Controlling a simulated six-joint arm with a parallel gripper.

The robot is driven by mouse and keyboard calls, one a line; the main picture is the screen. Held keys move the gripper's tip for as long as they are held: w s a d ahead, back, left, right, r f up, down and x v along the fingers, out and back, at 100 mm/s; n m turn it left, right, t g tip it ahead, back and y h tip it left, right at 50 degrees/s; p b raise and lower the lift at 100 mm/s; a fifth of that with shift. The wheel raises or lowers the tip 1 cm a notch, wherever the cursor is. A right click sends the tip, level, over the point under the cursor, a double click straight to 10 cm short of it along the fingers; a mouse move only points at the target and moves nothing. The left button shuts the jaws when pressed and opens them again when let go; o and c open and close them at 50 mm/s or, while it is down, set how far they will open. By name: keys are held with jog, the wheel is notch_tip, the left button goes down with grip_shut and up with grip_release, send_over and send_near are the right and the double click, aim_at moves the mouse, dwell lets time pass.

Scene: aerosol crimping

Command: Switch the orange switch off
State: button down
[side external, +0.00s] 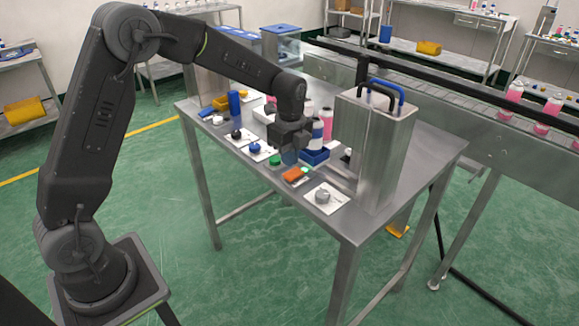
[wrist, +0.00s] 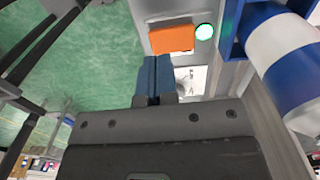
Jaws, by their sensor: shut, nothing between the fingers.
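The orange switch (side external: 293,174) is a small orange block near the front edge of the metal table in the side view. It also shows in the wrist view (wrist: 172,39), just beyond my fingertips. A round green light (wrist: 204,31) is lit beside it. My gripper (side external: 290,157) hangs above the table close to the switch. Its blue fingers (wrist: 154,75) are together with nothing between them in the wrist view. I cannot tell whether the fingertips touch the switch.
A grey knob (side external: 323,196) on a white plate sits to the right. Blue (side external: 254,148) and green (side external: 275,160) knobs sit to the left. A tall metal box (side external: 375,140) stands behind right. A blue-and-white can (wrist: 285,55) stands close to my gripper.

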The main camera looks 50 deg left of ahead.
aim_at(293, 172)
jog(key=shift+f, duration=1.6)
jog(key=shift+s+f, duration=0.15)
jog(key=shift+f, duration=0.1)
jog(key=shift+w+r, duration=0.3)
jog(key=shift+w, duration=0.5)
notch_tip(293, 172, up, 14)
